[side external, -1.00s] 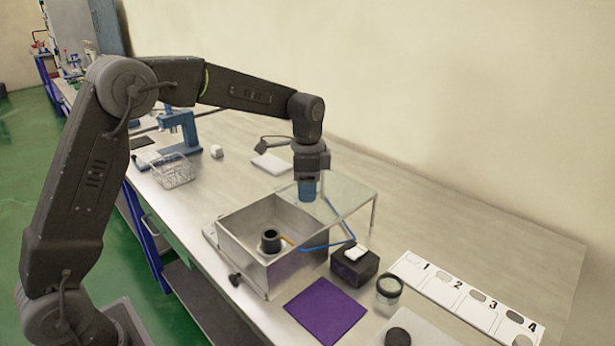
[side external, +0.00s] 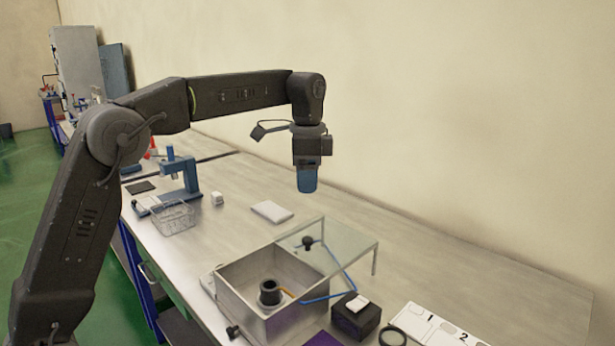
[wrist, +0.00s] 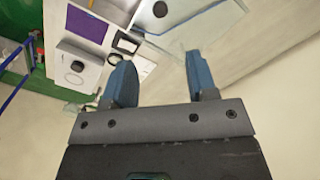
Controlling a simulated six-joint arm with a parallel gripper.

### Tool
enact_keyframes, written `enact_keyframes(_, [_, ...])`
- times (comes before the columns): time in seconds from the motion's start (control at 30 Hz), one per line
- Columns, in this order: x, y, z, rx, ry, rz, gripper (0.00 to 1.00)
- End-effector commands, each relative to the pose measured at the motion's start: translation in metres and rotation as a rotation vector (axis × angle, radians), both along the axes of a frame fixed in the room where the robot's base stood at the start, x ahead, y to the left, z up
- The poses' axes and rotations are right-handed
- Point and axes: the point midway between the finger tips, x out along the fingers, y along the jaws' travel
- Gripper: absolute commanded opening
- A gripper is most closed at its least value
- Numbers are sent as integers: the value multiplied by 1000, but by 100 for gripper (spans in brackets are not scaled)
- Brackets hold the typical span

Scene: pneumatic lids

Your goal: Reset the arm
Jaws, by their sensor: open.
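My gripper (side external: 307,182) hangs from my arm, pointing down, high above the bench and clear of the open metal box (side external: 238,303). Its blue fingers (wrist: 160,75) stand apart in the wrist view, with nothing visible between them. A clear lid (side external: 345,248) with a black knob (side external: 307,242) is raised over the box's back right part. A black cup (side external: 269,292) stands upright inside the box. A blue tube (side external: 325,290) runs along the box's right side.
A black block (side external: 349,321) with a white top, a purple mat (side external: 322,340) and a numbered board (side external: 425,328) lie at the front. A wire basket (side external: 172,219), blue stand (side external: 180,182) and white pad (side external: 271,212) are behind. The right side of the bench is bare.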

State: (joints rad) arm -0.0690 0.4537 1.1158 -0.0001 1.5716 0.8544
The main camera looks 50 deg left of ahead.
Motion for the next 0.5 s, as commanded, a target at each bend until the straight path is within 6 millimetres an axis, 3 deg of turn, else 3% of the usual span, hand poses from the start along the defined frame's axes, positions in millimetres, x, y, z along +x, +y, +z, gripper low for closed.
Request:
enact_keyframes(0.37, [-1, 0, 0, 0, -1, 2, 52])
enact_keyframes(0.5, [-15, -3, 9, 1, -28, 40, 52])
